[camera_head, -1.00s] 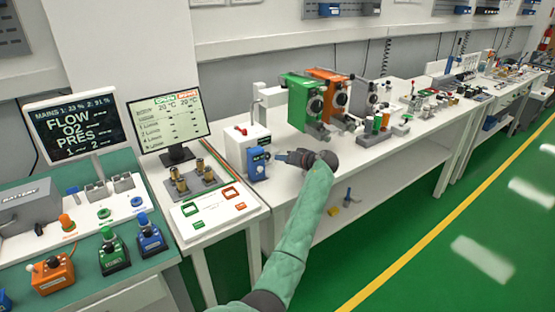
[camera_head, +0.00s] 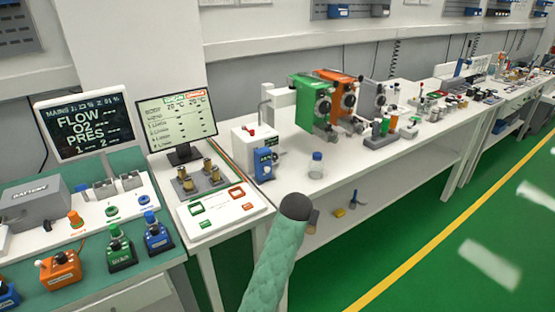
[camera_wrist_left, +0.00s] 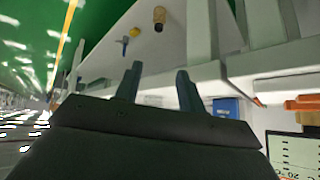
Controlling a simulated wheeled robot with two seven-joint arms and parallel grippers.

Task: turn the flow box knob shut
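A small blue box (camera_head: 264,164), likely the flow box, stands against a white unit (camera_head: 243,148) on the white bench. Its knob is too small to make out, so its turn cannot be told. My left arm comes up from the bottom of the head view and ends in a dark round wrist (camera_head: 295,206) in front of the bench edge, apart from the box. The gripper is hidden there. In the left wrist view my left gripper (camera_wrist_left: 158,85) has its two fingers apart with nothing between them. A blue box (camera_wrist_left: 228,107) shows right of them. My right gripper is out of view.
A blue-capped bottle (camera_head: 316,165) stands right of the blue box. Green (camera_head: 305,100) and orange (camera_head: 335,95) vaporisers hang behind it. A monitor (camera_head: 178,120) and a tray with green and orange frames (camera_head: 222,207) are to the left. The green floor at right is clear.

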